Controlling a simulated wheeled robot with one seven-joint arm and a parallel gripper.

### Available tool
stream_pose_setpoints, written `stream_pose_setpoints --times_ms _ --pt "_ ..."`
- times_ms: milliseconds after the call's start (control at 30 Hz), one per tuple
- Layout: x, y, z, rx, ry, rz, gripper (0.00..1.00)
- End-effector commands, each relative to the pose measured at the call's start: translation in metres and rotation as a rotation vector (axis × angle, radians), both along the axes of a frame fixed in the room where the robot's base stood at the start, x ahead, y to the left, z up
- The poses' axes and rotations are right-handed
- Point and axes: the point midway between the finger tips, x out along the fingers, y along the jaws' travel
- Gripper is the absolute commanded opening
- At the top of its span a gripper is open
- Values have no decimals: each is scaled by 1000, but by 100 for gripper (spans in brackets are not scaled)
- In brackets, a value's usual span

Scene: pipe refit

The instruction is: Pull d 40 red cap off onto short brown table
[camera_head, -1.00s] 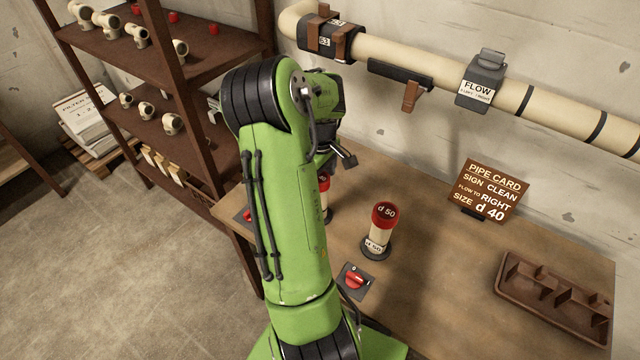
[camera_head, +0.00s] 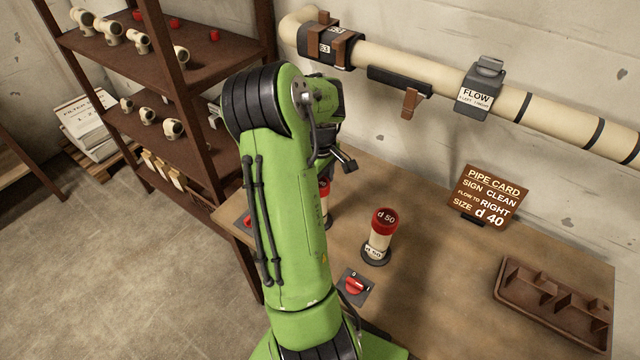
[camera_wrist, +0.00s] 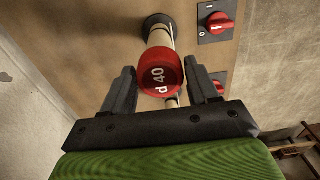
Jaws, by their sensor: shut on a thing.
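The d 40 red cap (camera_wrist: 160,75) is between the two fingers of my gripper (camera_wrist: 162,82) in the wrist view, its label facing the camera. My gripper is shut on it. A cream pipe stub (camera_wrist: 160,37) on a dark round base shows behind the cap; I cannot tell whether the cap is still seated on it. In the head view my green arm hides most of this stub and my gripper. The brown table (camera_head: 420,290) carries the stub, and another stub with a d 50 red cap (camera_head: 384,218) stands to its right.
A red rotary switch (camera_head: 355,287) sits in front of the d 50 stub. A pipe card (camera_head: 487,197) and a brown divided tray (camera_head: 553,305) are at the right. A wall pipe (camera_head: 430,72) runs above the table. A shelf rack (camera_head: 190,130) stands at the left.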

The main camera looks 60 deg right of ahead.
Motion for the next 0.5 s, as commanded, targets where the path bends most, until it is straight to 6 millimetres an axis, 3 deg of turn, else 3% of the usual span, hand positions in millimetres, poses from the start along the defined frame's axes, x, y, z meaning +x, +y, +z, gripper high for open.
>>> stream_pose_setpoints --times_ms 500 --pt "0 -1 28 -3 -2 0 20"
